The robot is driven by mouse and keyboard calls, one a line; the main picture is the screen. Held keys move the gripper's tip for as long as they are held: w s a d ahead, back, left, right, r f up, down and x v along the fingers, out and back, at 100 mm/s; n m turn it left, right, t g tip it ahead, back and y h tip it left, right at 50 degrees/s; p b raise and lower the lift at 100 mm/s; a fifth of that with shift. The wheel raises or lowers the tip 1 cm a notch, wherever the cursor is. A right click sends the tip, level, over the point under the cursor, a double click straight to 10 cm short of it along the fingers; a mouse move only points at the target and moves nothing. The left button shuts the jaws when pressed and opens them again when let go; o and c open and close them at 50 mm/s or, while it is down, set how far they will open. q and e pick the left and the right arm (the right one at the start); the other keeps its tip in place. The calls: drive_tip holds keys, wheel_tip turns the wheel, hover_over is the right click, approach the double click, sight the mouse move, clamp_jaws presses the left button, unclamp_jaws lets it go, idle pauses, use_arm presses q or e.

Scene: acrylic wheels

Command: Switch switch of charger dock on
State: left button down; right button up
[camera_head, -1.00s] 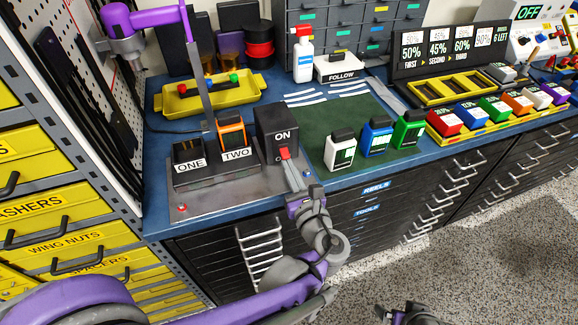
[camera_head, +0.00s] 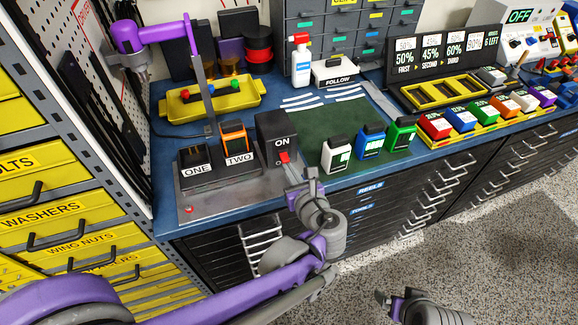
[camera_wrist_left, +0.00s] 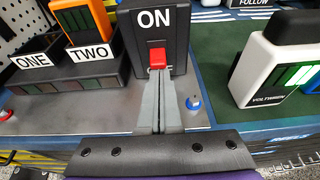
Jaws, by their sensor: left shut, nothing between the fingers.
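The charger dock has a dark switch box (camera_head: 268,130) marked ON, with a red switch (camera_head: 284,157) below that word. The red switch also shows in the left wrist view (camera_wrist_left: 158,58). My left gripper (camera_head: 287,169) is shut and empty. Its fingertips (camera_wrist_left: 160,71) are at the lower end of the red switch and seem to touch it. The fingers hide the area below the switch. Slot TWO of the dock holds an orange battery (camera_head: 233,136); slot ONE (camera_head: 194,155) looks empty. My right gripper (camera_head: 383,299) is at the bottom of the head view, over the floor.
A yellow tray (camera_head: 190,108) lies behind the dock.

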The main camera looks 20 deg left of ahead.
sight(286, 157)
use_arm(q)
drive_tip(key=shift+r+g+h+p, duration=1)
drive_tip(key=shift+g+p, duration=0.4)
drive_tip(key=shift+p, duration=0.65)
drive_tip(key=shift+f, duration=0.1)
drive_tip(key=shift+s, duration=0.1)
drive_tip(key=shift+r+p, duration=0.4)
drive_tip(key=shift+r, duration=0.45)
drive_tip(key=shift+w+r, duration=0.1)
drive_tip(key=shift+w, duration=0.1)
